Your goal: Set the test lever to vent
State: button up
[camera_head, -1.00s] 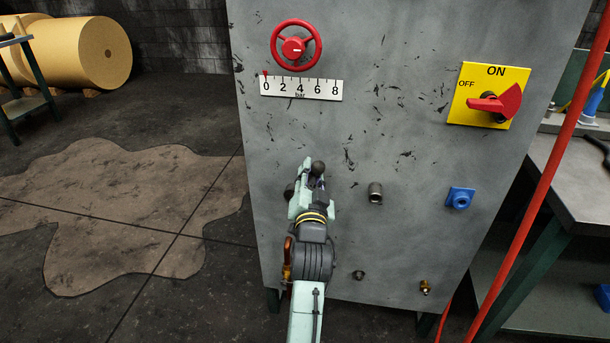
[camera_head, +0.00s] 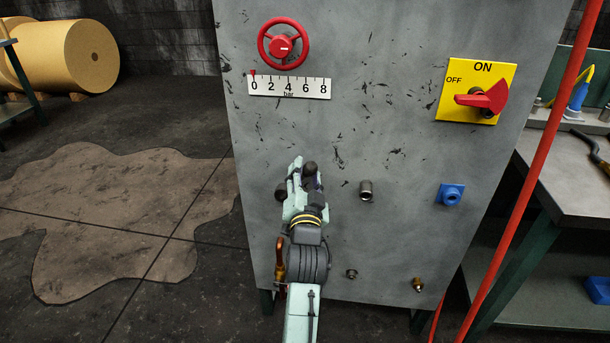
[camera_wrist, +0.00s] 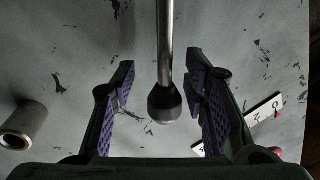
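The test lever shows in the wrist view as a metal rod with a dark knob (camera_wrist: 165,102) at its end. My gripper (camera_wrist: 163,100) is open, with one purple-padded finger on each side of the knob and a visible gap on both sides. The lever's base and any vent marking are hidden or out of view.
A metal pipe stub (camera_head: 366,190) sticks out right of my gripper, and a blue fitting (camera_head: 451,194) is farther right. Above are a red handwheel (camera_head: 284,44), a bar scale (camera_head: 290,86) and a red switch (camera_head: 484,98). A red hose (camera_head: 525,180) runs along the right.

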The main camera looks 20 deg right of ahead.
jog(key=shift+o, duration=0.2)
jog(key=shift+a, duration=0.1)
jog(key=v, duration=1.2)
